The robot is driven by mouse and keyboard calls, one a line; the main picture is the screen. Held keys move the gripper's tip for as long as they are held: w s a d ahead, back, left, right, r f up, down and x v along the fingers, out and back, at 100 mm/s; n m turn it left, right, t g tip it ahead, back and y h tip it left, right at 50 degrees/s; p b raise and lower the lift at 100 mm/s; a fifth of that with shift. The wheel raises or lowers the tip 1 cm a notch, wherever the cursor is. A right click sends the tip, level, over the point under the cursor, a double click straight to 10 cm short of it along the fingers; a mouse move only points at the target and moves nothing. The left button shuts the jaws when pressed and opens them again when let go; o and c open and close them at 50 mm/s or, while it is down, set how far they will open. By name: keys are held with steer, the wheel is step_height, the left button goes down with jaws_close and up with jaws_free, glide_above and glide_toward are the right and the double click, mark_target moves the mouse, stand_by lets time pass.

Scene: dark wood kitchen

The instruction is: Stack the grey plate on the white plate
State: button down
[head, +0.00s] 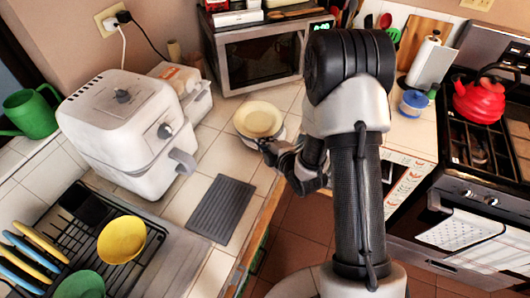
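A pale cream plate (258,119) is on the tiled counter area left of my arm, in front of the microwave. Part of a second, greyish-white plate (279,136) shows below its lower right edge. I cannot tell for certain which is the grey plate and which the white, or whether they touch. My gripper (268,147) is at the near edge of the plates, its fingers pointing left. The fingers are small and dark, and I cannot tell whether they are shut on a plate rim.
A white air fryer (122,127) stands to the left, and a microwave (262,58) behind. A dark ribbed mat (221,209) lies nearer on the counter. A dish rack with a yellow bowl (121,240) is at lower left. A red kettle (480,100) sits on the stove at right.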

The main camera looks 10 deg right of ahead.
steer(key=shift+w+f+b, duration=0.1)
steer(key=shift+f+b, duration=0.35)
steer(key=shift+f, duration=1.4)
steer(key=shift+r, duration=0.1)
steer(key=shift+f+b, duration=0.4)
steer(key=shift+b, duration=0.15)
steer(key=c, duration=1.8)
jaws_free()
